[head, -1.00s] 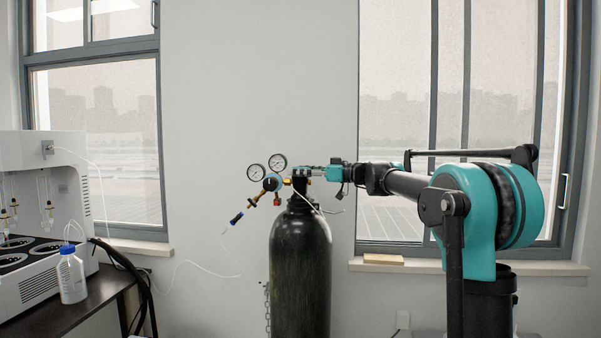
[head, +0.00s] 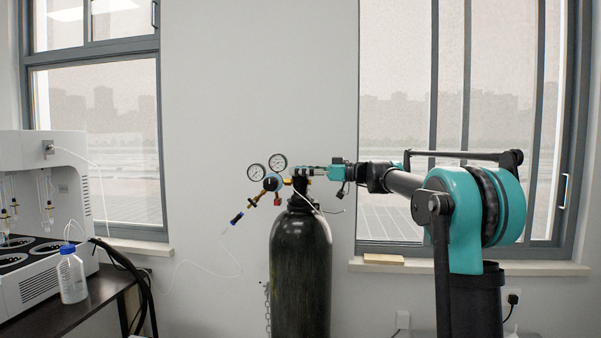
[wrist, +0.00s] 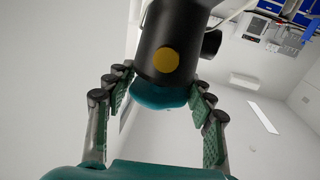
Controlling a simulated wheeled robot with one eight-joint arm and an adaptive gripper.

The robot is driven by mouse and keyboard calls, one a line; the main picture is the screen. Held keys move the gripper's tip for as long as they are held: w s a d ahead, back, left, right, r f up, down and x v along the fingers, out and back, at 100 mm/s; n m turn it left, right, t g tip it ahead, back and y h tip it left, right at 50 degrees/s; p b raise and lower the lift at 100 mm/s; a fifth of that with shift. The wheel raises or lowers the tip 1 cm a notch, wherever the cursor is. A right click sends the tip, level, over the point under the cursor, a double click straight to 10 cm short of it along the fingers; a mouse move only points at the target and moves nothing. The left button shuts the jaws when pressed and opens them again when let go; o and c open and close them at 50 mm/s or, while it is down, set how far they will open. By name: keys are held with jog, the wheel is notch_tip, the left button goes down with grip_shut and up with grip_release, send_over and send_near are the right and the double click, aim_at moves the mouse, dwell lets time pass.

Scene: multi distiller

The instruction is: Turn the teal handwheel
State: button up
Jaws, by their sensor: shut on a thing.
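The teal handwheel (wrist: 160,97) shows in the wrist view as a rounded teal piece at the end of a black body (wrist: 170,35) with a yellow disc. My gripper (wrist: 160,90) has its dark, green-padded fingers on both sides of the handwheel, shut on it. In the head view my gripper (head: 305,172) is at the valve on top of the tall black gas cylinder (head: 300,270), reaching in from the right. There the handwheel is hard to tell from the fingers.
Two round gauges (head: 267,168) and a brass regulator (head: 272,183) sit just left of my gripper. A thin hose hangs below. A bench with a white instrument (head: 40,220) and a bottle (head: 71,275) is at far left. The wall lies behind.

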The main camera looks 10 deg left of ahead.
jog(key=n+g, duration=0.3)
jog(key=g, duration=0.1)
jog(key=n+g, duration=0.3)
jog(key=g, duration=0.2)
jog(key=shift+h, duration=0.4)
jog(key=shift+g, duration=0.3)
jog(key=o, duration=1)
jog(key=shift+o, duration=0.2)
jog(key=v, duration=1.2)
jog(key=shift+r, duration=0.1)
